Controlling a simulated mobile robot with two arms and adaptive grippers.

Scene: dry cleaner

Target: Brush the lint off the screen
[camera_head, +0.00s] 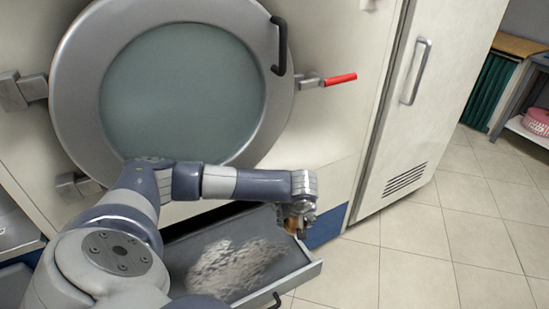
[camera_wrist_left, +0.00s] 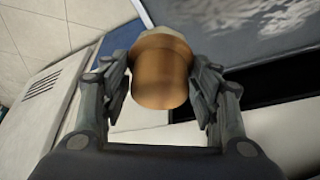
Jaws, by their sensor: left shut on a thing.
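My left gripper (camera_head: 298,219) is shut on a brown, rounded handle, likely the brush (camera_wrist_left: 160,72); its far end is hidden. The left wrist view shows this handle between both fingers of the gripper (camera_wrist_left: 163,90). The screen (camera_head: 205,265) lies in a pulled-out drawer below the round machine door, with a patch of grey-white lint (camera_head: 236,268) across its middle. The gripper is above the drawer's right back corner, beside the lint. Part of the lint also shows at the top right of the left wrist view (camera_wrist_left: 225,18). My right gripper is not in view.
The large round door (camera_head: 180,90) with a dark handle is closed above the drawer. A red lever (camera_head: 340,79) sticks out to its right. A tall cabinet door (camera_head: 428,90) stands to the right. The tiled floor (camera_head: 430,255) at right is clear.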

